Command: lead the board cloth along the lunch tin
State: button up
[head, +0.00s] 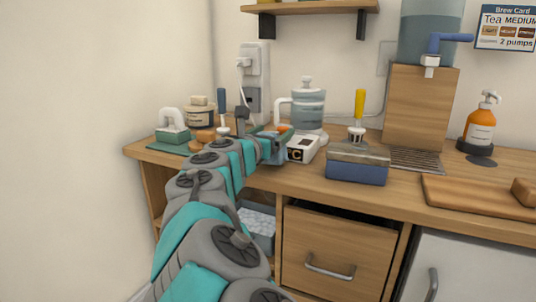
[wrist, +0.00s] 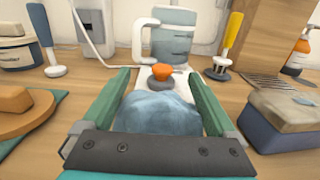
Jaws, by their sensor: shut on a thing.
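The board cloth, a crumpled blue-grey bundle (wrist: 157,112), sits between the green fingers of my gripper (wrist: 160,78) in the wrist view. My gripper is shut on it, low over the front of the counter. In the head view my gripper (head: 272,146) and the cloth are partly covered by my arm. The lunch tin (head: 357,172) is a blue box with a grey-brown lid, right of my gripper with a gap between. It also shows at the right edge of the wrist view (wrist: 282,130). Whether the cloth touches the counter is unclear.
An orange knob on a grey base (wrist: 162,74) is just beyond the cloth. A jug (head: 308,103) and a yellow-handled brush (head: 358,112) stand behind. A cutting board (head: 470,192) lies right.

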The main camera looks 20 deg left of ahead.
notch_tip(320, 180, up, 6)
jog(key=p, duration=0.6)
jog(key=shift+p, duration=0.35)
dwell(0.4)
jog(key=shift+s, duration=0.1)
dwell(0.3)
